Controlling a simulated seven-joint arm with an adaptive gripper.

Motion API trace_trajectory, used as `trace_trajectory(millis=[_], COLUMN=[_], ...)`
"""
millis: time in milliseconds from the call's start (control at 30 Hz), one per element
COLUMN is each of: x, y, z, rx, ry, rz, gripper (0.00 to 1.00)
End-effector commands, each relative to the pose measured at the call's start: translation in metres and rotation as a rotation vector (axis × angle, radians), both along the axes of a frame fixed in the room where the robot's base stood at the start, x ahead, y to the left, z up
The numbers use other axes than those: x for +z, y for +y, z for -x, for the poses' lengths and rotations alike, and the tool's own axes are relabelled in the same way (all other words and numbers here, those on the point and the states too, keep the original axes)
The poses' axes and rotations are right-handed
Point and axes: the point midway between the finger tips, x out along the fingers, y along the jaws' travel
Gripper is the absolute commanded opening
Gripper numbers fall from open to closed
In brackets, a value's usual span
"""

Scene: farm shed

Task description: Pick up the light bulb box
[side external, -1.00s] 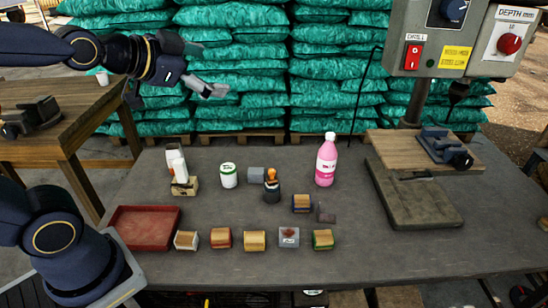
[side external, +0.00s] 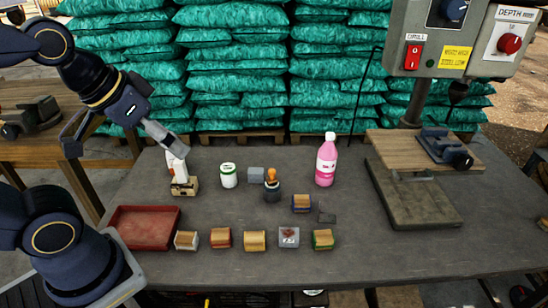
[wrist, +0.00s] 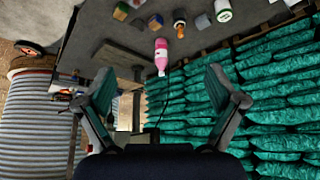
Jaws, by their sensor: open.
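I cannot tell for sure which item is the light bulb box. A grey-white box with a reddish mark (side external: 289,237) stands in the front row on the table. Upright white packs (side external: 174,170) stand at the back left, behind a small tan box (side external: 185,188), partly hidden by a finger. My gripper (side external: 128,152) is open and empty above the table's back left, one finger overlapping the white packs in the side view. The wrist view shows my gripper's fingers (wrist: 160,82) wide apart, with no object held between them.
A red tray (side external: 143,230) lies front left. Several wood-topped blocks (side external: 254,240) form the front row. A white-green tub (side external: 228,175), a dark pot (side external: 272,190) and a pink bottle (side external: 326,163) stand behind. A drill press base (side external: 420,205) is right. The front table strip is clear.

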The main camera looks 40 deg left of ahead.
Motion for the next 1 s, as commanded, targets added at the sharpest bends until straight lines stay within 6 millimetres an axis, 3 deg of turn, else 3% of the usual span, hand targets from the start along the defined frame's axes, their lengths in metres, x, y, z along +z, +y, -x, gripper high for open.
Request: trace_trajectory(millis=[100,200,367,433,533,667,800,900,1000], x=[0.041,0.06,0.066,0.056,0.028,-0.032,-0.112,-0.164,-0.202], y=[0.003,0.022,0.082,0.12,0.183,0.272,0.353,0.388,0.404], z=[-0.039,-0.082,-0.157,-0.187,-0.22,-0.238,-0.222,-0.196,-0.17], rx=[0.039,0.122,0.297,0.386,0.512,0.674,0.821,0.897,0.948], ry=[-0.132,-0.177,-0.205,-0.205,-0.187,-0.136,-0.044,0.033,0.101], rz=[0.026,0.044,0.058,0.058,0.051,0.038,0.03,0.037,0.05], gripper=[0.94,0.94,0.94,0.94,0.94,0.94,0.94,0.94,0.94])
